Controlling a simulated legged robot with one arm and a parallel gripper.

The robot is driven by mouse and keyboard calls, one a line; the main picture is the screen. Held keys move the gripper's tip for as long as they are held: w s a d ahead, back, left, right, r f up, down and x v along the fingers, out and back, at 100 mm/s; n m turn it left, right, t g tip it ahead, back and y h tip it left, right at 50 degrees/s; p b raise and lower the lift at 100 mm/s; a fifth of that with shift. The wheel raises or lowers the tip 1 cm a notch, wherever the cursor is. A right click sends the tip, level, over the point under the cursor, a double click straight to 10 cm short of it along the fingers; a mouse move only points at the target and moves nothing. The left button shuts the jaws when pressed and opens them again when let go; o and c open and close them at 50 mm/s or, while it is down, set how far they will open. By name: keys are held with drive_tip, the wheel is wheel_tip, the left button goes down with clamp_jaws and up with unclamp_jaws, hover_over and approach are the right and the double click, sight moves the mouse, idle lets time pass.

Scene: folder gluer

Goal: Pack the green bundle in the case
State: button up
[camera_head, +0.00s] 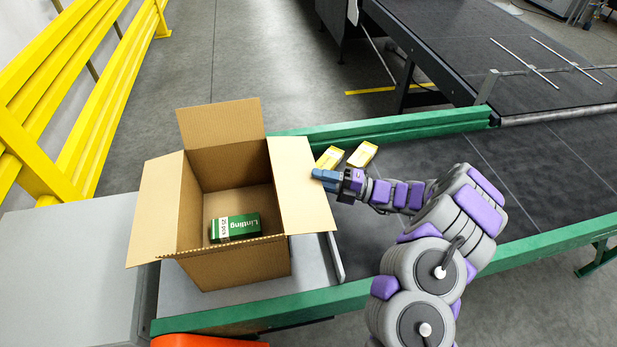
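The case is an open cardboard box (235,264) with its flaps spread, standing at the left end of the conveyor. The green bundle (239,228), with white lettering and a pale end, lies inside on the case's floor, near its front wall. My gripper (318,174) is outside the case, just right of its right flap and above the conveyor, pointing left. It is apart from the green bundle. The fingers are small and seen from the side, so I cannot tell whether they are open or shut.
Two yellow packs (362,154) lie on the conveyor behind my gripper, close to its green far rail (400,128). Yellow guard railing (75,90) stands at the left. The dark belt (540,170) to the right is clear. A black machine table (470,50) stands at the back right.

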sight(309, 175)
drive_tip(key=shift+w+a+r, duration=0.15)
drive_tip(key=shift+a, duration=0.65)
drive_tip(key=shift+w+a+r, duration=0.1)
drive_tip(key=shift+a+r, duration=0.05)
drive_tip(key=shift+a, duration=0.65)
drive_tip(key=shift+c, duration=0.2)
drive_tip(key=c, duration=0.4)
clamp_jaws()
drive_tip(key=shift+s+f, duration=0.1)
